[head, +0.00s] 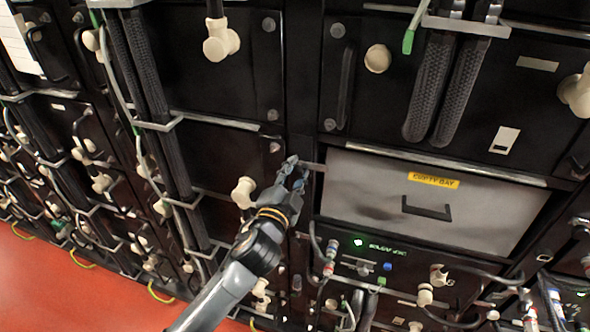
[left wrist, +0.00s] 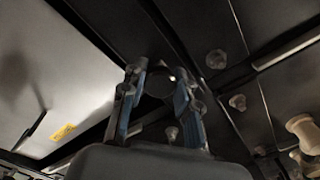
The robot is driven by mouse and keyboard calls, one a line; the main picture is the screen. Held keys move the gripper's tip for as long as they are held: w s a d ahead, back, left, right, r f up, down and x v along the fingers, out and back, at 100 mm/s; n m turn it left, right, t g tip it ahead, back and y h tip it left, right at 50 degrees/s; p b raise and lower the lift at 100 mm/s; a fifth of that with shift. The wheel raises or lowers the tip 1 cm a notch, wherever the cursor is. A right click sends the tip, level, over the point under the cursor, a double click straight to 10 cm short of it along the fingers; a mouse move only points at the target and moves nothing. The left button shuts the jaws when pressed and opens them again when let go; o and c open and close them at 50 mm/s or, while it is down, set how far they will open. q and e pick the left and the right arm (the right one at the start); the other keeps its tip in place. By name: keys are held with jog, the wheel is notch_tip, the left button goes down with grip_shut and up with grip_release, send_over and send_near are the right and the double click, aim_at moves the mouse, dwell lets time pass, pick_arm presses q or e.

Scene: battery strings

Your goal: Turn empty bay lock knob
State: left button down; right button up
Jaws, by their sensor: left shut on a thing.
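The empty bay (head: 375,185) is a pale grey panel with a dark handle (head: 427,209) and a yellow label (head: 433,180) reading "EMPTY BAY". My left gripper (head: 297,172) is at the dark post just left of the panel's upper left corner. In the left wrist view, its two blue-grey fingers (left wrist: 157,95) stand on either side of a dark round knob (left wrist: 158,83) and are shut on it. The knob is largely hidden by the fingers in the head view. The grey panel (left wrist: 60,70) and its yellow label (left wrist: 62,132) also show in the left wrist view. My right gripper is out of view.
Black battery modules with cream connectors (head: 221,42) surround the bay. Thick braided cables (head: 447,85) hang above it. Below is a unit with a lit green indicator (head: 358,242), hoses and valves. Red floor (head: 60,285) lies at lower left.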

pick_arm(q)
jog(key=shift+w+r+m, duration=0.1)
jog(key=shift+r+m, duration=0.2)
jog(key=shift+r, duration=0.1)
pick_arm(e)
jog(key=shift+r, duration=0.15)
pick_arm(q)
jog(key=c, duration=1)
grip_release()
jog(key=shift+w+f, duration=0.1)
jog(key=shift+f, duration=0.15)
jog(key=shift+d+f, duration=0.1)
jog(key=v, duration=1.2)
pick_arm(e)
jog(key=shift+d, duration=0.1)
